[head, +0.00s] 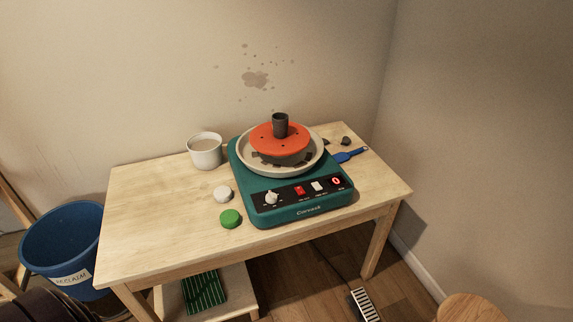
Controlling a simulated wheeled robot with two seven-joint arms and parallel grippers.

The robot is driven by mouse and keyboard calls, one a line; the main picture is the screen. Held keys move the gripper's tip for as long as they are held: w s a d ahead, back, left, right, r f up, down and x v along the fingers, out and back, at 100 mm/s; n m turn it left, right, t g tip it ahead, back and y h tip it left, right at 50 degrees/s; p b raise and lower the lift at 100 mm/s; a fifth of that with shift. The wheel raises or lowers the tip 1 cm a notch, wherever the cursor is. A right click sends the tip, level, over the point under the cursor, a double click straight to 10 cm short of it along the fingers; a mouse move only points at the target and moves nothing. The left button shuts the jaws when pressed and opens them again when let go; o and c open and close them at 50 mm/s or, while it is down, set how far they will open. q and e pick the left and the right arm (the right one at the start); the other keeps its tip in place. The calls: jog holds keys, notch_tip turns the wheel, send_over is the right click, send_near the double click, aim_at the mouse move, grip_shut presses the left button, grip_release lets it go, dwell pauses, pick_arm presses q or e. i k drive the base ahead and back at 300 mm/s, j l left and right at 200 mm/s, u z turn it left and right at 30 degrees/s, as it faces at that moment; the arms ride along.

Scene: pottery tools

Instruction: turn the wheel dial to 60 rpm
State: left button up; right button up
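The pottery wheel (307,209) is a teal box standing on the wooden table. Its white dial (271,197) sits at the left end of the black front control panel; its pointer and scale marks are too small to read. To the right of the dial are a red switch (299,190), a white switch (318,186) and a red round button (336,181). An orange disc (279,138) with a dark cylinder (280,125) on it sits inside the pale splash pan (246,167). Neither of my grippers is in view.
A white cup (205,152) of cloudy liquid stands behind left. A white round piece (222,194) and a green one (231,219) lie left of the wheel. A blue-handled tool (350,155) lies right. The table's left side (145,210) is clear. A blue bucket (62,241) stands left.

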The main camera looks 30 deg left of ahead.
aim_at(271, 198)
jog(key=i+l, duration=0.15)
jog(key=i, duration=0.5)
jog(key=i+u, duration=0.15)
jog(key=u, duration=0.3)
jog(key=i+l+u, duration=0.15)
jog(key=u, duration=0.35)
jog(key=i+l+u, duration=0.15)
jog(key=u, duration=0.3)
